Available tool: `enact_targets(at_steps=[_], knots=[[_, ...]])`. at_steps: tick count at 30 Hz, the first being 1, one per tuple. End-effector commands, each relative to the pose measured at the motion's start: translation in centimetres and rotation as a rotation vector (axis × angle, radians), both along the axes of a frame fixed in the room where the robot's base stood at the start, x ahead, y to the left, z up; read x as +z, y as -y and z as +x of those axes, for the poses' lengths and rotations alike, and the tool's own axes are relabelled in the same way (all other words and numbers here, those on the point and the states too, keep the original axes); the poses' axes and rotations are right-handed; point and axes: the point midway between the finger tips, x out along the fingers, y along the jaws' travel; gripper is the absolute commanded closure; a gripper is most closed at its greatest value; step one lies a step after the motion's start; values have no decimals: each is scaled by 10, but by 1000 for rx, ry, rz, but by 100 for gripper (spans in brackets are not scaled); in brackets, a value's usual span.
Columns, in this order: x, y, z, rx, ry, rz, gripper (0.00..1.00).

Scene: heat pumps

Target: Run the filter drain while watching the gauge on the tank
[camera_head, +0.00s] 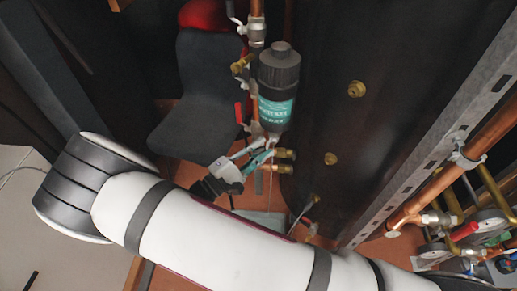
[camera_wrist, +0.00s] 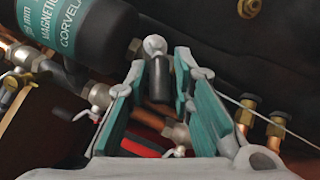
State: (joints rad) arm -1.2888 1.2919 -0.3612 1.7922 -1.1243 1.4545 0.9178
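The filter (camera_head: 278,85) is a dark canister with a teal label, mounted on copper pipe in the head view. It also fills the upper left of the wrist view (camera_wrist: 75,25). My gripper (camera_head: 262,158) is just below it, beside brass fittings. In the wrist view my teal-padded fingers (camera_wrist: 168,75) stand apart on either side of a small black cylindrical part (camera_wrist: 158,80) with a silver rounded end. I cannot tell whether it is the drain. The big black tank (camera_head: 390,110) stands right of the filter. I cannot make out a gauge on it.
Red-handled valves (camera_head: 239,112) sit on the pipe beside the filter. Brass fittings (camera_head: 357,89) stick out of the tank. Copper pipes, a metal rail (camera_head: 440,145) and round gauges (camera_head: 490,220) crowd the right. A grey and red seat-like object (camera_head: 205,90) stands behind.

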Motion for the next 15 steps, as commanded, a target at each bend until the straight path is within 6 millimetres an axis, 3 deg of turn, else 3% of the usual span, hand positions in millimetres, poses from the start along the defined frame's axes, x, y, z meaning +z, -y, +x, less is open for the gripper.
enact_targets(at_steps=[8,15], knots=[[0,-1,-1,0,1,1,78],[-5,-24,-21,3,0,2,78]])
